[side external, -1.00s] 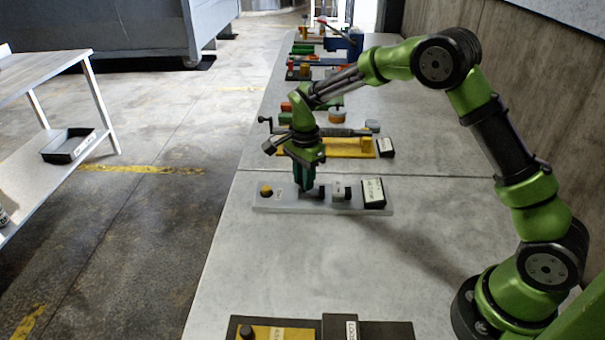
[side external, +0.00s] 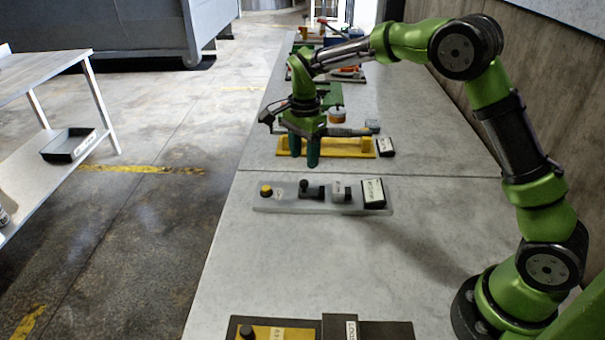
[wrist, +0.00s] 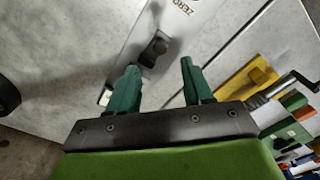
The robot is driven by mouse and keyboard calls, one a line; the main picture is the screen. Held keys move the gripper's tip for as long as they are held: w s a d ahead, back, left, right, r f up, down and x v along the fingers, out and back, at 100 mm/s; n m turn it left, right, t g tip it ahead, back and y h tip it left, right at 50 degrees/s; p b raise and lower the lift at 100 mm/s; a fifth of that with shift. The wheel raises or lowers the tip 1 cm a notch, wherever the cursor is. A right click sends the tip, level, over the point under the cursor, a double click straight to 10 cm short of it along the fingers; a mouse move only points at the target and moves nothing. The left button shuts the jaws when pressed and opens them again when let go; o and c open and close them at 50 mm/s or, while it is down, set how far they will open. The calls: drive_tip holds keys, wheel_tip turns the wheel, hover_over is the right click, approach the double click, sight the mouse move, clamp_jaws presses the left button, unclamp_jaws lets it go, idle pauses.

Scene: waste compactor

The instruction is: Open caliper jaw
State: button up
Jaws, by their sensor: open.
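The caliper is a light grey plate (side external: 272,204) lying lengthwise across the bench. A dark sliding jaw (side external: 313,192) with a black knob (side external: 303,186) sits mid-plate, with a small gap to a grey block (side external: 340,192) on its right. A yellow-topped button (side external: 266,190) is at the plate's left end. In the wrist view, the plate (wrist: 172,20) and dark knob (wrist: 157,47) show beyond my fingertips. My gripper (side external: 303,160) is open and empty, with its green fingers apart. It is above and behind the plate, touching nothing on it. The fingers also show in the wrist view (wrist: 160,68).
Close behind the plate is a yellow stand (side external: 352,150) with a grey bar, partly hidden by my gripper. More fixtures stand farther back. A dark box with a yellow panel (side external: 275,333) is at the near edge. Bare bench lies between that box and the plate.

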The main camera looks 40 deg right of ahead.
wheel_tip(320, 180, up, 10)
drive_tip(key=shift+f, duration=0.2)
drive_tip(key=s+r+n+t+y, duration=0.2)
drive_tip(key=s+n+t, duration=0.5)
drive_tip(key=s+n, duration=0.7)
drive_tip(key=s+r, duration=0.1)
drive_tip(key=s, duration=1.1)
drive_tip(key=shift+a, duration=0.25)
